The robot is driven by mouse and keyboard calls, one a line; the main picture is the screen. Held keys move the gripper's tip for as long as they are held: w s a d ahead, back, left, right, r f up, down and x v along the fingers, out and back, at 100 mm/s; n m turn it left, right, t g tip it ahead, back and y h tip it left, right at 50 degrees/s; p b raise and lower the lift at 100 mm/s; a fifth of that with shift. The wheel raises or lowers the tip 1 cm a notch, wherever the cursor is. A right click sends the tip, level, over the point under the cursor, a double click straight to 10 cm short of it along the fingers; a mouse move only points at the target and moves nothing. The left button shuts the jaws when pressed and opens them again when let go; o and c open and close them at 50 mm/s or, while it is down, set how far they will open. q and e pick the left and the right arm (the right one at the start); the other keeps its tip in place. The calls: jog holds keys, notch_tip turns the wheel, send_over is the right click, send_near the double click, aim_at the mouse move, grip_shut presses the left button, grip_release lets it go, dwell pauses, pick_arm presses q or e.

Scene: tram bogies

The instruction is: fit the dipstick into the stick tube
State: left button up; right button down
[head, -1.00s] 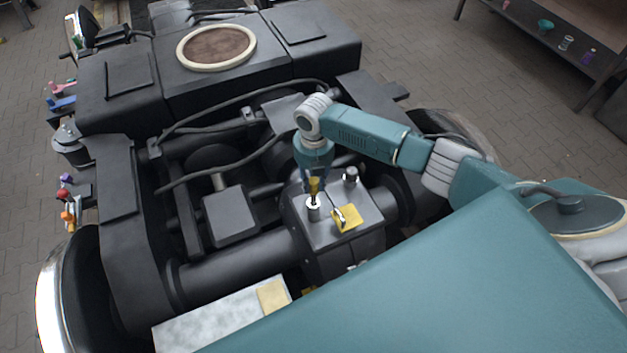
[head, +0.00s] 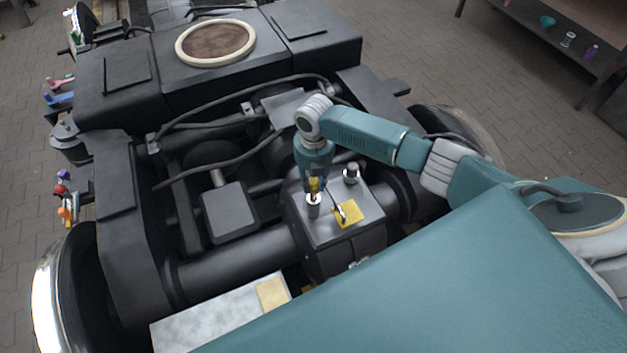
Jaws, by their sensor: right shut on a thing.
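The stick tube (head: 314,208) is a short silver upright cylinder on top of the dark gearbox housing. My right gripper (head: 314,185) points down directly above it and is shut on the dipstick (head: 314,187), whose yellow handle shows between the fingers. The handle is just above the tube's mouth, and the dipstick looks upright and in line with the tube. The rod below the handle is mostly hidden, and the small size leaves unclear whether the handle touches the rim. My left gripper is not in view.
A yellow square pad (head: 349,213) with a small silver piece on it lies right of the tube. Black hoses (head: 225,167) cross the bogie frame. A grey tray (head: 215,320) with a tan cloth is at the front.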

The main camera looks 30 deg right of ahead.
aim_at(313, 192)
jog(key=shift+f+b, duration=1.95)
jog(key=shift+f, duration=0.8)
jog(key=c, duration=1.3)
grip_release()
notch_tip(313, 192, up, 12)
jog(key=shift+s, duration=0.1)
